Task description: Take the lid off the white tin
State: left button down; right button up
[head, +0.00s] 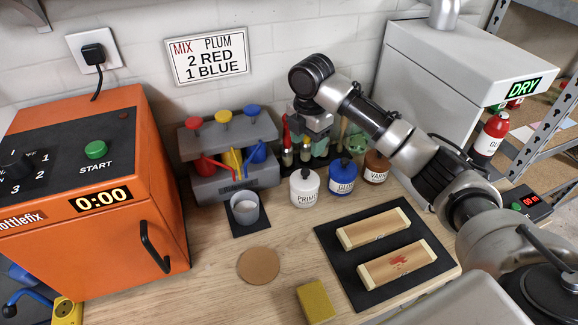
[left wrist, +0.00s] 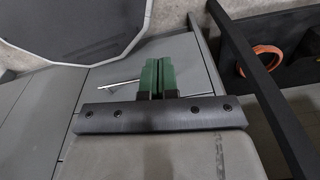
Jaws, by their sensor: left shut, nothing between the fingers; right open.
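The white tin (head: 304,189), labelled "PRIM…", stands upright on the bench in the head view. A white top with a small knob sits on it, so its lid appears to be on. My right gripper (head: 316,144) points down behind and above the tin, in front of the rack at the wall. It is open, and I see nothing held in it; its green fingertips partly blend with the rack. My left gripper (left wrist: 158,78) shows in the left wrist view with its green fingers shut together and empty. The tin is not in that view.
A blue tin (head: 342,178) and a brown tin (head: 375,167) stand close to the right. A grey cup (head: 245,208) is to the left, below the paint dispenser (head: 232,178). A round cork mat (head: 259,265) and yellow sponge (head: 315,301) lie in front. A black mat (head: 349,268) holds two boards.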

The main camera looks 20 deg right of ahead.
jog(key=shift+w, duration=0.1)
jog(key=p, duration=0.1)
send_over(305, 171)
jog(key=f, duration=0.4)
jog(key=shift+s+d+f, duration=0.15)
jog(key=shift+s+d, duration=0.05)
jog(key=shift+d, duration=0.1)
jog(key=shift+f, duration=0.35)
jog(key=f, duration=0.1)
jog(key=f+p, duration=0.1)
jog(key=f, duration=0.1)
jog(key=f+p, duration=0.1)
jog(key=f, duration=0.1)
jog(key=shift+w+a, duration=0.15)
jog(key=shift+a, duration=0.1)
jog(key=shift+f, duration=0.2)
jog(key=shift+c, duration=0.8)
pick_arm(q)
jog(key=s+r, duration=0.1)
jog(key=r, duration=0.2)
jog(key=shift+s+d, duration=0.1)
jog(key=shift+s, duration=0.25)
pick_arm(e)
jog(key=c, duration=0.9)
